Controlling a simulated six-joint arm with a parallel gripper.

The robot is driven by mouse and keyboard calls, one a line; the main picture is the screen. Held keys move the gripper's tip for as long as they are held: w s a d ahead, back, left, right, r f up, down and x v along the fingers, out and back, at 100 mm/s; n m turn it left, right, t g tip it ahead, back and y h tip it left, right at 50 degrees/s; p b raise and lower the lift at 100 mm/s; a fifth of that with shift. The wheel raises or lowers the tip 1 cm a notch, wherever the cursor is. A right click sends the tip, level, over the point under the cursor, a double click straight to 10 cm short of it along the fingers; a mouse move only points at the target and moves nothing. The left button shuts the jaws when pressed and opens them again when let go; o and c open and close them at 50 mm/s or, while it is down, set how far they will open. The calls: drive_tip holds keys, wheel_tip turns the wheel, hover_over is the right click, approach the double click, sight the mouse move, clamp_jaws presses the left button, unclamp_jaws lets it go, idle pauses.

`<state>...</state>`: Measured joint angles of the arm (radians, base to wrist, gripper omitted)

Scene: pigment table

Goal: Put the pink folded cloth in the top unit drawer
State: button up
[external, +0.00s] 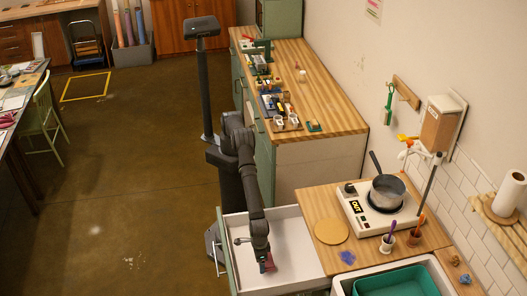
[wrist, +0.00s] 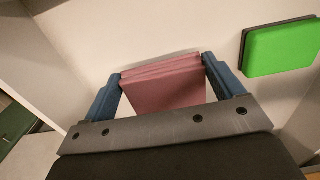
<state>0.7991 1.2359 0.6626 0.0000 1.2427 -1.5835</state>
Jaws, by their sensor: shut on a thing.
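The pink folded cloth (wrist: 165,90) is between the two blue fingers of my gripper (wrist: 162,70) in the wrist view, with its layered edge facing away from me. My gripper is shut on it. In the external view, a small pinkish part of the cloth (external: 269,266) shows at my gripper (external: 264,262), which points down inside the pulled-out top unit drawer (external: 299,232). The drawer is white inside with a green front at its left. Whether the cloth touches the drawer floor I cannot tell.
A bright green block with a dark underside (wrist: 280,43) lies right of the cloth in the wrist view. Right of the drawer, the wooden counter holds a round tan board (external: 331,231), a blue crumpled thing (external: 347,257) and a hotplate (external: 375,211) with a pot.

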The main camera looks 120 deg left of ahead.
drive_tip(key=shift+f, duration=1.75)
drive_tip(key=shift+f, duration=0.1)
drive_tip(key=o, duration=0.8)
drive_tip(key=shift+c, duration=0.2)
wheel_tip(320, 180, up, 12)
drive_tip(key=shift+r, duration=0.15)
wheel_tip(320, 180, down, 12)
drive_tip(key=shift+r, duration=1.75)
